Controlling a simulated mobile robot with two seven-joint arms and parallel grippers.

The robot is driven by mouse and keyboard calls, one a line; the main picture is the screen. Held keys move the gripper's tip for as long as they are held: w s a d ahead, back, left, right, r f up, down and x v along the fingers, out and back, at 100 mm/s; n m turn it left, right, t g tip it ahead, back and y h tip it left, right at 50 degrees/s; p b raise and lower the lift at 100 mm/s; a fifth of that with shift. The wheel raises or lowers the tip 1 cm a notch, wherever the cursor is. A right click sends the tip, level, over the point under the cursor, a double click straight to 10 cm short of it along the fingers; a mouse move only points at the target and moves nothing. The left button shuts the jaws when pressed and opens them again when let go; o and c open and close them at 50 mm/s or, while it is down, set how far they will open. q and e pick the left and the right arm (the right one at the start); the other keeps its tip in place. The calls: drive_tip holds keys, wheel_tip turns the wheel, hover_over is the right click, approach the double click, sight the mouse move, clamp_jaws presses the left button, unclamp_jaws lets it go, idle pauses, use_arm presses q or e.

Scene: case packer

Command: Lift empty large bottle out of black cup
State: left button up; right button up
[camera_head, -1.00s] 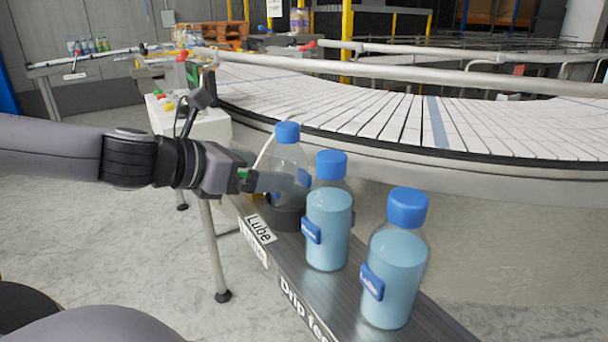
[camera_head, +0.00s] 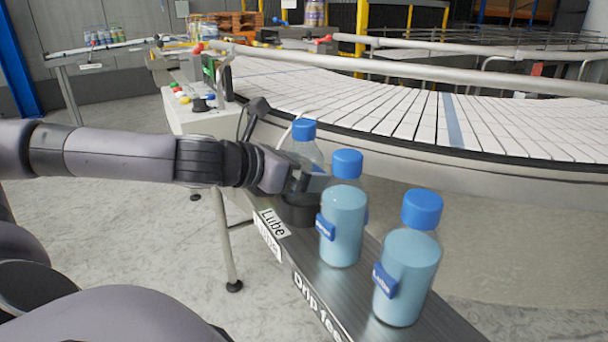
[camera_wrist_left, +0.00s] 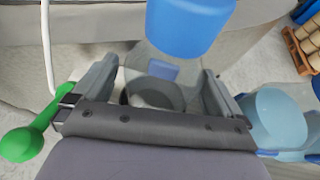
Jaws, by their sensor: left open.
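The empty large bottle (camera_head: 303,146) is clear with a blue cap and stands upright in the black cup (camera_head: 302,211) on the narrow metal shelf. My left gripper (camera_head: 312,181) is at the bottle's body, above the cup. In the left wrist view the bottle's blue cap (camera_wrist_left: 188,22) is near the top, and the open fingers of my left gripper (camera_wrist_left: 160,88) stand on either side of its clear body. The cup's inside shows dimly through the bottle. My right gripper is not in view.
Two bottles of blue liquid, a nearer one (camera_head: 407,270) and a middle one (camera_head: 343,221), stand to the right on the shelf (camera_head: 357,312). The middle one is close to my left gripper. A white slatted conveyor (camera_head: 400,115) curves behind. A green knob (camera_wrist_left: 20,145) is at left in the wrist view.

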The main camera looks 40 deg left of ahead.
sight(296, 124)
use_arm(q)
drive_tip(key=shift+w, duration=0.15)
drive_tip(key=c, duration=1)
drive_tip(key=shift+r+p, duration=0.4)
drive_tip(key=shift+r, duration=0.2)
wheel_tip(296, 124, up, 7)
drive_tip(key=p, duration=0.3)
drive_tip(key=shift+f, duration=0.1)
wheel_tip(296, 124, up, 9)
drive_tip(key=shift+r, duration=1.45)
